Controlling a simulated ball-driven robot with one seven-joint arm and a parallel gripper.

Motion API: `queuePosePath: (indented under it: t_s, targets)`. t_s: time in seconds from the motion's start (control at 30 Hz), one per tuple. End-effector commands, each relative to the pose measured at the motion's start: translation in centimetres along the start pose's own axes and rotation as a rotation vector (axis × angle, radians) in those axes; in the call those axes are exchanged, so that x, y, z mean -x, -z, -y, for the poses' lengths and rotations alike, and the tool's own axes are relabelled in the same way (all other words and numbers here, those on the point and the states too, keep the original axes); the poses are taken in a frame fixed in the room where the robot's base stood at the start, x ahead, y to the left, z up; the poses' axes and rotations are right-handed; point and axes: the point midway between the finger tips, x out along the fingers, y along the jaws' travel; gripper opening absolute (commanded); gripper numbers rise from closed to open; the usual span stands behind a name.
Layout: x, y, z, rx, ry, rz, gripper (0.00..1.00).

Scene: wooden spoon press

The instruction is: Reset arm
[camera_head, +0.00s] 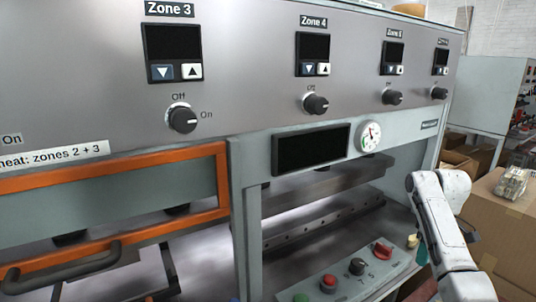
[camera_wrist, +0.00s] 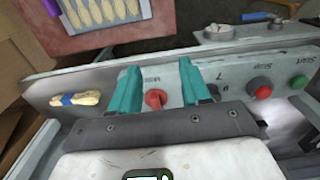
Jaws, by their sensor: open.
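My white arm (camera_head: 440,235) shows at the right of the head view, beside the right end of the press (camera_head: 340,230). My gripper (camera_wrist: 160,88) shows in the wrist view with two teal fingers apart and nothing between them held. Its fingers point over the press's control panel (camera_head: 345,275). A red knob (camera_wrist: 156,98) lies in the view between the fingers; it also shows on the panel in the head view (camera_head: 383,250). In the head view the fingers are mostly hidden by the arm.
An orange-framed door (camera_head: 225,180) with a dark handle is at the left. Zone knobs, such as the Zone 3 knob (camera_head: 182,119), line the upper panel. Cardboard boxes (camera_head: 510,225) stand at the right. A banded wooden bundle (camera_wrist: 76,99) lies left of the fingers in the wrist view.

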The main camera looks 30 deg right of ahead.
Motion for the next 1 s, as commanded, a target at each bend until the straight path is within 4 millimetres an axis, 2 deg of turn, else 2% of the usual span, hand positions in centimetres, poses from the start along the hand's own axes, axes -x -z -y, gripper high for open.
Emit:
queuePosePath:
  t_s: [0.17, 0.37, 0.47, 0.57, 0.63, 0.77, 0.87, 1.0]
  targets:
    - [-2.2, 0.9, 2.4, 0.002, 0.005, -0.009, 0.47]
    - [-5.5, 2.0, 6.5, 0.005, 0.012, -0.023, 0.47]
    - [-7.6, 2.4, 9.2, 0.003, 0.016, -0.031, 0.47]
    - [-10.2, 2.3, 13.0, -0.001, 0.026, -0.039, 0.47]
    - [-12.2, 2.0, 16.2, -0.006, 0.031, -0.046, 0.47]
    - [-15.5, 0.3, 22.2, -0.024, 0.038, -0.058, 0.47]
    - [-17.5, -1.8, 26.3, -0.042, 0.04, -0.064, 0.47]
    - [-19.4, -5.8, 31.4, -0.069, 0.039, -0.067, 0.47]
